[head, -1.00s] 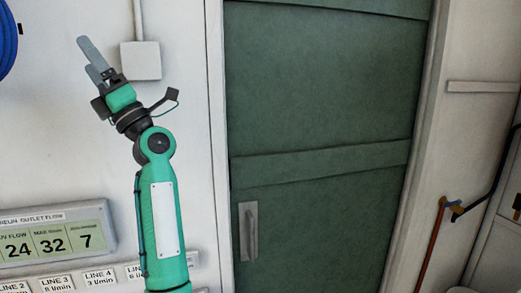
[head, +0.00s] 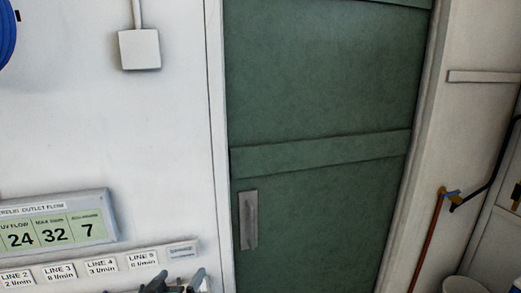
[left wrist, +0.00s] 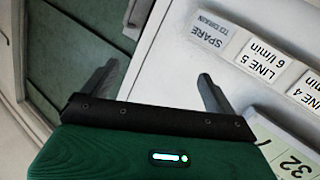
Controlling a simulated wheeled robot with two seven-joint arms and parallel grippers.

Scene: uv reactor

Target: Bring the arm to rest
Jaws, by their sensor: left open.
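My left gripper (head: 178,281) shows only at the bottom edge of the head view, with its fingertips in front of the lower part of the white wall; the rest of the arm is out of the frame. In the left wrist view the same gripper (left wrist: 158,72) has its two grey fingers wide apart, with nothing between them. My right gripper is in neither view.
A label strip (head: 108,264) and a flow display panel (head: 55,225) are on the wall beside my left gripper. A green door (head: 320,110) with a grey handle (head: 249,220) stands to the right. A white box (head: 139,50) sits higher up.

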